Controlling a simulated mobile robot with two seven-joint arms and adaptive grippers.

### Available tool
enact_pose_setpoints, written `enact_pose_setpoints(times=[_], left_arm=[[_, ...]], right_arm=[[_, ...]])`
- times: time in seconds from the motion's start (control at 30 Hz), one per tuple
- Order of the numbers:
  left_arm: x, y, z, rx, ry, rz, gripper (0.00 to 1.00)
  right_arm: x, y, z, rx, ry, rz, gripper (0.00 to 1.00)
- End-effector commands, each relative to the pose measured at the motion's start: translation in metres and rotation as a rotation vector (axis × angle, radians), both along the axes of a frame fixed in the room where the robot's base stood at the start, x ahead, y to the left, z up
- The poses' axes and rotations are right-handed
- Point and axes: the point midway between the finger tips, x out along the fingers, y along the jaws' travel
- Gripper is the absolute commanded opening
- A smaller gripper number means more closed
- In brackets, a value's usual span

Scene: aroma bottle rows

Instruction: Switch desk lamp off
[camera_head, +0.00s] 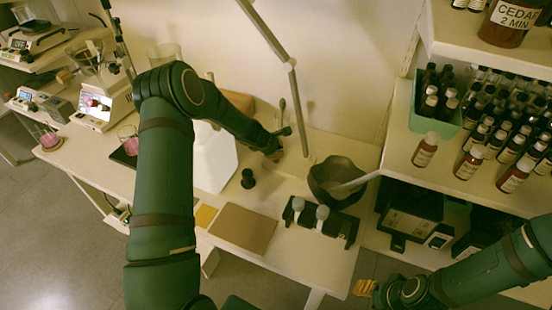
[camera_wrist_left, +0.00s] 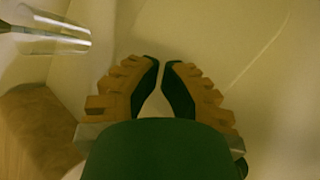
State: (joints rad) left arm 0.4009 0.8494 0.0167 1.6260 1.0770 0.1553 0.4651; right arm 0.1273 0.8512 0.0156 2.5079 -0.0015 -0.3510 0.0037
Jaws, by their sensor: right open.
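A slim jointed metal arm, seemingly the desk lamp's (camera_head: 291,80), comes down from the top of the head view and bends towards the bench near the back wall. Its lamp head is out of view, and I cannot make out a switch. My left gripper (camera_head: 275,153) is low by the wall, just left of the arm's lower end; I cannot tell whether they touch. In the left wrist view its fingertips (camera_wrist_left: 161,64) nearly meet, with nothing visible between them. My right gripper (camera_head: 365,288) is open at the bottom of the head view, far from the lamp.
A dark bowl (camera_head: 334,190) with a pale pestle stands right of my left gripper. A small black bottle (camera_head: 248,179) and a brown board (camera_head: 243,227) are in front. Shelves with several bottles (camera_head: 425,150) fill the right. A glass object (camera_wrist_left: 55,38) shows in the left wrist view.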

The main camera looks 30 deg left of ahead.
Motion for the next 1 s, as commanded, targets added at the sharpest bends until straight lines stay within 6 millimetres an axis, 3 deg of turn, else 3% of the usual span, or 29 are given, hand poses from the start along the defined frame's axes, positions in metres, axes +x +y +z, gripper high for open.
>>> enact_pose_setpoints(times=[0.37, 1.0], left_arm=[[0.0, 0.0, 0.004, -0.001, 0.0, 0.001, 0.0], [0.0, 0.0, 0.06, -0.001, 0.0, 0.0, 0.0]], right_arm=[[0.0, 0.0, 0.004, 0.0, 0.0, 0.0, 0.41], [0.0, 0.0, 0.049, 0.0, 0.0, 0.0, 0.41]])
